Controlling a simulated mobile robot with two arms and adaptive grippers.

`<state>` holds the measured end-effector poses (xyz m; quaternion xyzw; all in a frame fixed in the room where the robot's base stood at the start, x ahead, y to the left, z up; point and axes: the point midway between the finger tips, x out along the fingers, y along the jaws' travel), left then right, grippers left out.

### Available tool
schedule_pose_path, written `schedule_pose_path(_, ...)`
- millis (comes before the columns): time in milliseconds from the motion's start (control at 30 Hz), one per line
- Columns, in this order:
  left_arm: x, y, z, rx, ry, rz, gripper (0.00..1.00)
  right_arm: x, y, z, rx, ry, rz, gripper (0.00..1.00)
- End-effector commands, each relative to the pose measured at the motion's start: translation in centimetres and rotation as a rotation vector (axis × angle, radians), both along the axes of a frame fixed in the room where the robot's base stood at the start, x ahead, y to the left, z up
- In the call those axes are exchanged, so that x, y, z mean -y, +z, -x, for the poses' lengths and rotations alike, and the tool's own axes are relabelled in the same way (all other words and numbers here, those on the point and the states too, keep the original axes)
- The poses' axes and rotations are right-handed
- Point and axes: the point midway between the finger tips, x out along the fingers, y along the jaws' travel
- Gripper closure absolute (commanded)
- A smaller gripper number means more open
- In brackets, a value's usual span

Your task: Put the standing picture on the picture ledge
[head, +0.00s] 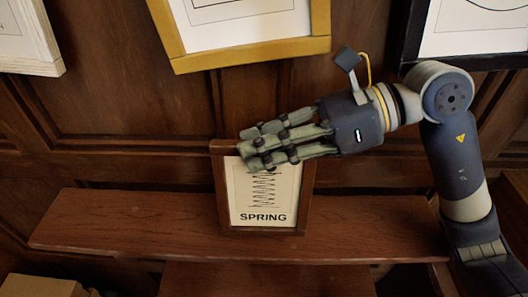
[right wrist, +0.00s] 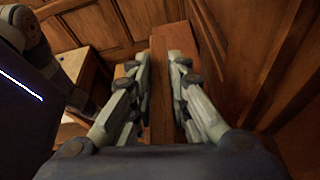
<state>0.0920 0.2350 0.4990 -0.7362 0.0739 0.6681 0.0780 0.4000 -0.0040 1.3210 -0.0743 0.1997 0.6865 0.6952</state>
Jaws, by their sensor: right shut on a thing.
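The standing picture (head: 264,217) is a brown wooden frame around a white sheet with a coiled spring drawing and the word SPRING. It is upright over the picture ledge (head: 110,225), a long brown wooden shelf along the panelled wall. I cannot tell whether its bottom edge touches the ledge. My right gripper (head: 250,148) reaches in from the right and is shut on the picture's upper part, hiding some of its top. In the right wrist view my right gripper's fingers (right wrist: 165,65) have brown wood between them. My left gripper is not in view.
A yellow-framed picture (head: 320,46), a white-framed one (head: 45,68) and a black-framed one (head: 405,50) hang above on the wall. The ledge is bare on both sides of the standing picture. A light box-like thing (head: 40,287) is at the bottom left.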

Motion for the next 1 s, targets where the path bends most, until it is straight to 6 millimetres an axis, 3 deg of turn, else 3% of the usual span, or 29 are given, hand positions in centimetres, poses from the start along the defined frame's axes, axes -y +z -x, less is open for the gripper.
schedule_pose_path(400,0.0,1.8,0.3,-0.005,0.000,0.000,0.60,0.0,-3.1,-0.1,-0.001,0.000,-0.003,1.00)
schedule_pose_path(900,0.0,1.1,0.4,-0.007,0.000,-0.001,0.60,0.0,-4.0,-0.1,0.002,0.000,-0.002,1.00)
schedule_pose_path(933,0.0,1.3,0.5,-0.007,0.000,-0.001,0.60,0.0,-3.9,-0.1,0.001,0.000,-0.001,0.77)
schedule_pose_path(1000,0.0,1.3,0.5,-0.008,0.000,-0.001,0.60,0.0,-3.9,-0.1,0.000,0.000,-0.001,0.64)
